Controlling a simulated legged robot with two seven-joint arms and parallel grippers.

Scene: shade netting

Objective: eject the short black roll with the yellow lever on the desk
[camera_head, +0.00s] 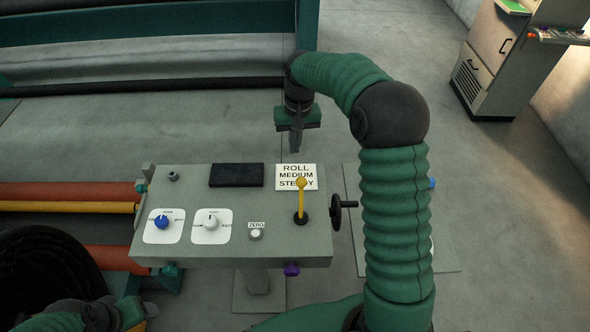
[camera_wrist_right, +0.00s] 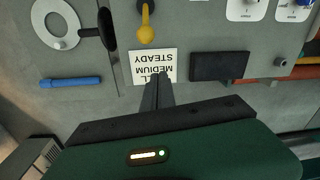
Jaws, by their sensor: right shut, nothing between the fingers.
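The yellow lever (camera_head: 301,200) stands upright from a black base near the right end of the grey control desk (camera_head: 190,262). It also shows in the right wrist view (camera_wrist_right: 147,27), at the top. My right gripper (camera_head: 297,150) is shut and empty, with its fingers pointing down beyond the desk's far edge, apart from the lever. In the right wrist view its fingertips (camera_wrist_right: 154,82) are beside the white sign. A black roll (camera_head: 170,86) lies across the machine at the back; I cannot tell whether it is the short one. My left gripper (camera_head: 130,312) shows only partly; its fingers are unclear.
The desk carries a sign (camera_head: 296,171) reading ROLL MEDIUM STEADY, a dark screen (camera_head: 236,175), a blue knob (camera_head: 162,222), a white knob (camera_head: 211,222) and a ZERO button (camera_head: 256,234). A black handle (camera_head: 340,212) juts from its right side. A cabinet (camera_head: 487,65) stands back right.

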